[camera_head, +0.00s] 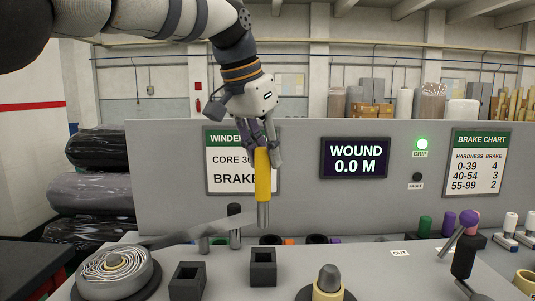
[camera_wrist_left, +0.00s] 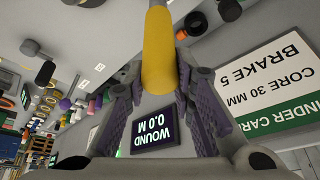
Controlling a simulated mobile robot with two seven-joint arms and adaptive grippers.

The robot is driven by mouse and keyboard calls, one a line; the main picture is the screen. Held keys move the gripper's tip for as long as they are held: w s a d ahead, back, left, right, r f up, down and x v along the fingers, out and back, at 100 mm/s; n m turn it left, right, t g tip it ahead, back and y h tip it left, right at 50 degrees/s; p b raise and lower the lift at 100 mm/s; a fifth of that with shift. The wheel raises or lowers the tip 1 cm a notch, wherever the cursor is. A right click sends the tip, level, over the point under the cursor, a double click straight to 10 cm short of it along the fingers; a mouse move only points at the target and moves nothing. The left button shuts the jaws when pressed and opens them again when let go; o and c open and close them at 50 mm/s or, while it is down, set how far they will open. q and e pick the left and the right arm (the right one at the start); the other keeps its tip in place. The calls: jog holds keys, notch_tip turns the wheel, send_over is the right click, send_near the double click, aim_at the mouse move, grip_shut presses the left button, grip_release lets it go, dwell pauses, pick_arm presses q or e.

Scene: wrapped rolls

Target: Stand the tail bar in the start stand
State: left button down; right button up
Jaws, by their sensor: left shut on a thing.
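The tail bar (camera_head: 263,175), yellow above with a grey metal lower end, hangs upright from my left gripper (camera_head: 262,148). The gripper is shut on its upper part. In the left wrist view the bar (camera_wrist_left: 158,50) runs between the purple-lined fingers of the gripper (camera_wrist_left: 160,95). A grey strip (camera_head: 195,233) runs from the wound roll (camera_head: 115,268) toward the bar's lower end; whether they join is unclear. Below the bar is a black square holder (camera_head: 263,270) with an open top, apart from it. A second black holder (camera_head: 187,282) stands to its left. Which is the start stand is unclear.
A dark upright post (camera_head: 235,228) stands behind the holders. A grey-tipped spindle (camera_head: 328,280) is to the right, and a black lever (camera_head: 463,255) farther right. The grey panel (camera_head: 300,185) with a screen (camera_head: 354,158) and lit green lamp (camera_head: 422,143) stands behind.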

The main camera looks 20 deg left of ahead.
aim_at(266, 207)
pick_arm(q)
jog(key=shift+s+r, duration=0.1)
jog(key=shift+f, duration=5.45)
jog(key=c, duration=1.3)
grip_release()
jog(key=shift+f, duration=0.1)
jog(key=v, duration=1.1)
jog(key=shift+s+r, duration=0.1)
jog(key=shift+r, duration=0.45)
